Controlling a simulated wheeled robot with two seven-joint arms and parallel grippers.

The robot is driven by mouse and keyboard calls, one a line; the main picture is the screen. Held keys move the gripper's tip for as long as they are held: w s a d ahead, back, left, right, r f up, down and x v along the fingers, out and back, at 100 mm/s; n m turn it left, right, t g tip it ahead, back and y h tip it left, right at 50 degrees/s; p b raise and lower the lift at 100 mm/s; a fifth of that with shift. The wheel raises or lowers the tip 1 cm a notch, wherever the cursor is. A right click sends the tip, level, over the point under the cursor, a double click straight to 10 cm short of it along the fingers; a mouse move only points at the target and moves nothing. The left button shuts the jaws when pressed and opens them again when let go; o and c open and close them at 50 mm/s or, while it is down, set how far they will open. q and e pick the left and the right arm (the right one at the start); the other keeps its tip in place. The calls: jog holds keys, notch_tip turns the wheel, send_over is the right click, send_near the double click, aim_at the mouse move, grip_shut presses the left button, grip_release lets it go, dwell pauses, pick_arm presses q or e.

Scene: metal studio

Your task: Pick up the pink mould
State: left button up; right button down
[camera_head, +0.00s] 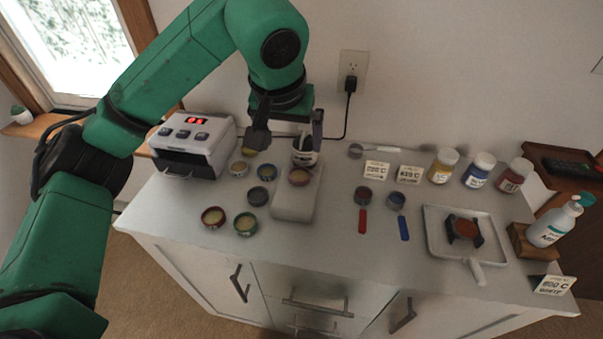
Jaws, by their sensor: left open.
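Several small round moulds sit on the white cabinet top. One with a dull pinkish-brown face, the likeliest pink mould (299,176), lies on a pale block (295,201). A red-rimmed mould (212,217) and a green-rimmed mould (245,224) are at the front left. No mould's colour is plainly pink at this size. My left gripper (287,138) is open, pointing down behind the block, its fingers apart near a white cup (305,157). My right gripper is not in view.
A white kiln (195,143) stands at the left. Red-handled (363,205) and blue-handled (400,214) scoops lie mid-right. A white tray (440,235) holds a dark piece. Jars (478,170) and a pump bottle (552,225) stand at the right.

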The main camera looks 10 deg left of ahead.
aim_at(300, 177)
pick_arm(q)
jog(key=p+x, duration=0.1)
jog(key=x, duration=0.3)
jog(key=p+x, duration=0.1)
jog(key=x, duration=0.4)
jog(key=p+x, duration=0.1)
jog(key=x, duration=0.3)
jog(key=shift+s+d+f, duration=0.1)
jog(key=shift+s+f, duration=0.2)
jog(key=shift+f, duration=0.05)
jog(key=shift+w+f, duration=0.1)
jog(key=c, duration=1.6)
